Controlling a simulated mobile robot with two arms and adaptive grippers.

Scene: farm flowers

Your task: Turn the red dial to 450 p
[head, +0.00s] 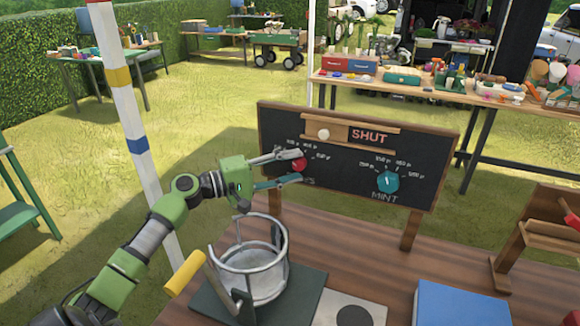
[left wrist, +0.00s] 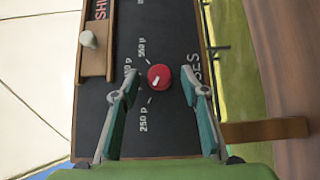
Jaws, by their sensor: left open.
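The red dial (head: 299,164) is on the left part of a black board (head: 345,150) in a wooden frame. In the left wrist view the dial (left wrist: 160,77) has a short white mark left of its centre, slanting to the lower left. Chalk labels 550 p (left wrist: 142,48) and 250 p (left wrist: 143,119) are readable there; another between them is partly hidden by a finger. My left gripper (head: 302,166) is open, its fingers on either side of the dial with gaps visible in the wrist view (left wrist: 158,84). My right gripper is not in view.
A teal dial (head: 388,182) labelled MINT is on the board's right. A wooden slider with a pale knob (head: 323,134) sits above, beside the word SHUT. A blue box (head: 462,304) is front right.

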